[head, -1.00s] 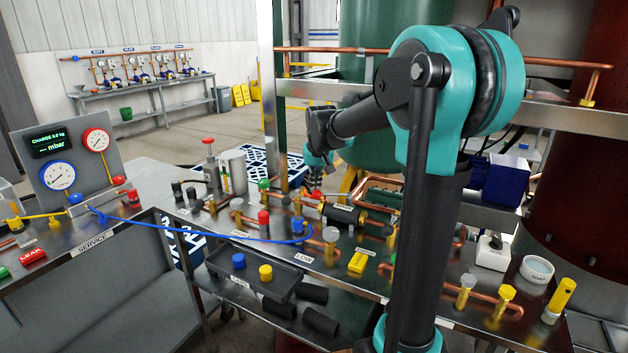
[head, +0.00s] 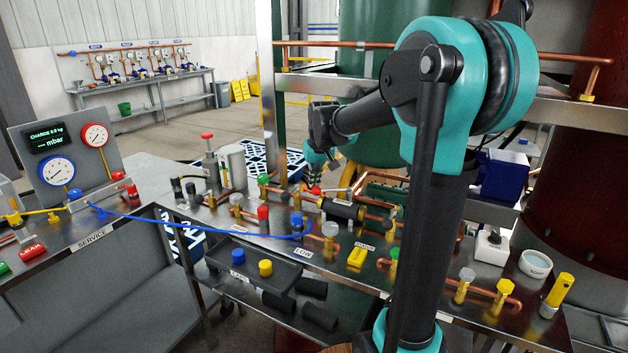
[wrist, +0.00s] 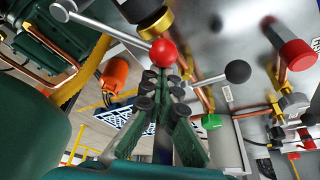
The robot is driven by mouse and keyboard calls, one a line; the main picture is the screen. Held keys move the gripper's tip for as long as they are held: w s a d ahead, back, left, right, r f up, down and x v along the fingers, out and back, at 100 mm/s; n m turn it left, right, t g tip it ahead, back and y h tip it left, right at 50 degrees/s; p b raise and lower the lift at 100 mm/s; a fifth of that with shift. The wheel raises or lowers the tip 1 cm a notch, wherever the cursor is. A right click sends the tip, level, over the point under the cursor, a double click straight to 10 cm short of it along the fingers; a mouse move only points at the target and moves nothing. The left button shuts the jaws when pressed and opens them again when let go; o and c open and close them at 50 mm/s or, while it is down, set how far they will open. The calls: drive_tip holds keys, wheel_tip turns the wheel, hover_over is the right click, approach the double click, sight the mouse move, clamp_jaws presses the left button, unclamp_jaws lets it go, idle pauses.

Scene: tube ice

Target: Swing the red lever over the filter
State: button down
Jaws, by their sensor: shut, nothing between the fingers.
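The lever's red ball knob (wrist: 163,52) is in the upper middle of the wrist view, just beyond my fingertips. I cannot tell whether they touch it. A small red part (head: 311,190) shows below my wrist in the head view and may be the same lever. The filter looks to be the black cylinder (head: 341,208) with brass ends on the copper line. Its dark body (wrist: 141,9) shows at the wrist view's top edge. My gripper (wrist: 160,85) is shut and empty, its dark green fingers together.
A red-capped valve (wrist: 297,54) and a green handle (wrist: 211,121) are to the right. In the head view a blue hose (head: 190,221) crosses the bench, and a dark tray (head: 222,253) sits below.

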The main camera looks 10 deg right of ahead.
drive_tip(key=shift+s+n, duration=0.6)
drive_tip(key=s+d+n+g+y, duration=0.1)
drive_tip(key=s+d+n+y, duration=0.1)
drive_tip(key=s+n, duration=0.4)
drive_tip(key=shift+s+d+n, duration=0.4)
drive_tip(key=shift+s+d, duration=0.1)
drive_tip(key=shift+s, duration=0.9)
wheel_tip(320, 180, up, 10)
drive_tip(key=shift+a, duration=0.15)
idle(1.0)
